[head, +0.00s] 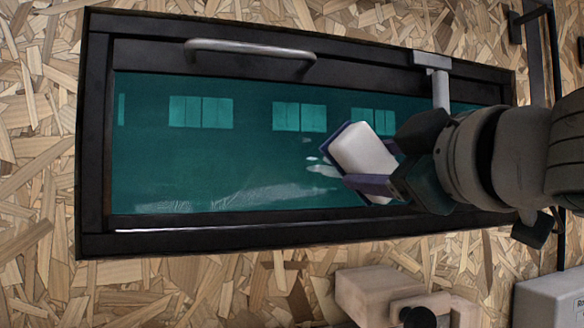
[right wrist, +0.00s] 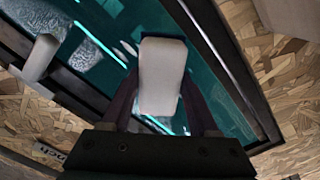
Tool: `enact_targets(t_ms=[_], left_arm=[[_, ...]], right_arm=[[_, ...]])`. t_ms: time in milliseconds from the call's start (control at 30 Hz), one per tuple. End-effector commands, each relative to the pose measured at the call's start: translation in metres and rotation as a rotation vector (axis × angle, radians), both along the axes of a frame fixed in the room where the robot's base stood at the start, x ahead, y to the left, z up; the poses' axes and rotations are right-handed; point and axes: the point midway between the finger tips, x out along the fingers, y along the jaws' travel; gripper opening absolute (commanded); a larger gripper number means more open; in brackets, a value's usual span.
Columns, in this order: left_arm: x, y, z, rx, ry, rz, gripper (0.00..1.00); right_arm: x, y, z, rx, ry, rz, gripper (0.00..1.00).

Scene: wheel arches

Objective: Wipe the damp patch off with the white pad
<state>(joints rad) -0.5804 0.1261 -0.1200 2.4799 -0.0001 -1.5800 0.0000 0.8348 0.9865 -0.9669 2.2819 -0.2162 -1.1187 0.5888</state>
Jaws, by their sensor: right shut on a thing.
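The white pad (head: 362,150) is held in my right gripper (head: 357,160), between its two bluish fingers. It also shows in the right wrist view (right wrist: 161,75), upright in the picture between the fingers. The pad is over the teal glass of a dark-framed window; I cannot tell whether it touches. Small whitish wet marks (head: 320,168) show on the glass just left of the pad. A fainter streaky, whitish area (head: 235,199) runs along the lower part of the glass. In the right wrist view, a mottled grey patch (right wrist: 86,70) lies left of the pad. My left gripper is not in view.
The dark frame (head: 95,130) carries a metal bar handle (head: 250,49) along its top and a grey T-shaped piece (head: 440,86) at the right. Chipboard (head: 35,200) surrounds it. A wooden block (head: 375,290) and a grey box (head: 548,302) are at the bottom right.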

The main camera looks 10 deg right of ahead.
Motion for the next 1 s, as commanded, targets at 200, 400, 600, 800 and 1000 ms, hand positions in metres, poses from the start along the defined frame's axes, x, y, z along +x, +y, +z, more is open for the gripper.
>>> enact_targets(t_ms=[200,400,600,800,1000], left_arm=[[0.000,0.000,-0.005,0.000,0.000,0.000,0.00],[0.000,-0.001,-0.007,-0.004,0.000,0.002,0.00],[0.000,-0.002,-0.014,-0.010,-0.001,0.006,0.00],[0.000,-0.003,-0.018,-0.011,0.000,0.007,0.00],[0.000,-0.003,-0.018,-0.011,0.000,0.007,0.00]], right_arm=[[0.002,-0.017,-0.001,-0.001,0.000,-0.003,0.16],[0.003,-0.026,-0.001,-0.002,0.000,-0.007,0.16],[0.002,-0.046,-0.002,-0.004,-0.001,-0.008,0.16],[0.002,-0.058,-0.001,-0.002,-0.001,-0.004,0.16],[0.005,-0.057,0.000,0.002,0.000,0.000,0.16]])
